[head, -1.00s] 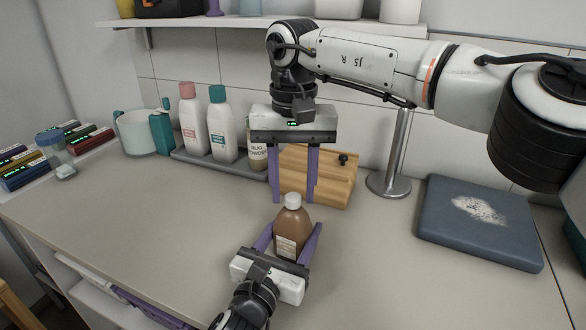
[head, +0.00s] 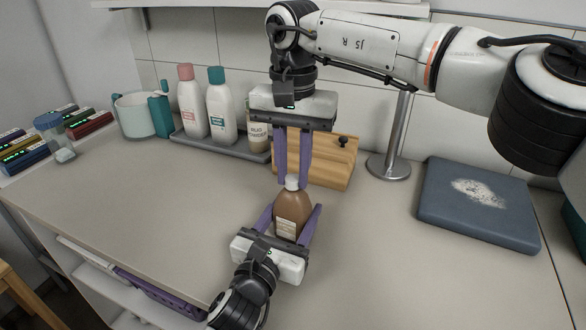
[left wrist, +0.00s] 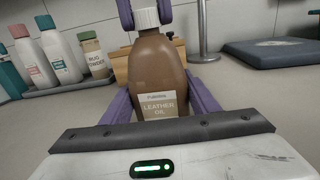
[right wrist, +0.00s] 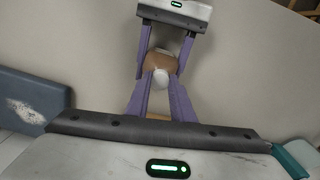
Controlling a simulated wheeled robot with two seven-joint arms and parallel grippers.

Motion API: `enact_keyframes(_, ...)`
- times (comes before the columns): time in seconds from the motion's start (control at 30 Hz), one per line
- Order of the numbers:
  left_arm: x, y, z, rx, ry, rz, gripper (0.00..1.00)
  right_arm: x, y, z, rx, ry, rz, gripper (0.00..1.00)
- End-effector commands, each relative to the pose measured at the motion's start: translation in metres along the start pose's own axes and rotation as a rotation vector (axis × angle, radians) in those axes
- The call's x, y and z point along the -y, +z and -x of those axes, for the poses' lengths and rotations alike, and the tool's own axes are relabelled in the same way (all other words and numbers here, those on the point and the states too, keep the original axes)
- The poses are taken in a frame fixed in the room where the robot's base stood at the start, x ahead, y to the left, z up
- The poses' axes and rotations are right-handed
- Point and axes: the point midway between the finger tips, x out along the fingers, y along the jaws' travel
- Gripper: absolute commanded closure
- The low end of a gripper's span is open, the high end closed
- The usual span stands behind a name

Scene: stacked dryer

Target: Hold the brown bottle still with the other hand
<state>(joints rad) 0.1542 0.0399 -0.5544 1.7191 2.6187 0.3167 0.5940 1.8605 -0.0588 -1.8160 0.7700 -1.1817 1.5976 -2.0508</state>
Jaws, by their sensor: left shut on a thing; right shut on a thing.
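The brown bottle (head: 291,212) stands upright on the counter, with a white cap (head: 292,182) on its neck. In the left wrist view its label on the brown body (left wrist: 157,75) reads "Leather Oil". My left gripper (head: 294,209) comes from the front and is shut on the bottle's body, one purple finger on each side. My right gripper (head: 292,185) points down from above and is shut on the white cap. The right wrist view also shows the cap (right wrist: 160,78) between the right fingers.
Behind are a wooden box (head: 325,162) with a dark knob and a grey tray (head: 200,145) holding two white bottles and a bug powder bottle (head: 258,134). A metal post (head: 393,140) and a dark blue slab (head: 478,215) are to the right.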

Motion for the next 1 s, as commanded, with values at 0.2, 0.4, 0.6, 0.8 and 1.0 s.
enact_keyframes(0.2,-0.0003,-0.0025,0.0003,-0.005,0.001,-0.003,1.00,-0.0002,0.0000,-0.0007,0.002,-0.001,-0.493,1.00)
enact_keyframes(0.4,-0.0003,-0.0025,0.0003,-0.005,0.001,-0.003,1.00,-0.0004,0.0001,-0.0008,0.003,-0.002,-0.948,1.00)
enact_keyframes(0.6,-0.0003,-0.0026,0.0003,-0.005,0.001,-0.003,1.00,-0.0006,0.0002,-0.0009,0.005,-0.003,-1.402,1.00)
enact_keyframes(0.8,-0.0004,-0.0026,0.0003,-0.005,0.001,-0.003,1.00,-0.0011,0.0002,-0.0013,0.006,-0.002,-1.858,1.00)
enact_keyframes(1.0,-0.0004,-0.0026,0.0003,-0.005,0.001,-0.002,1.00,-0.0011,0.0006,-0.0017,0.007,-0.002,-2.313,1.00)
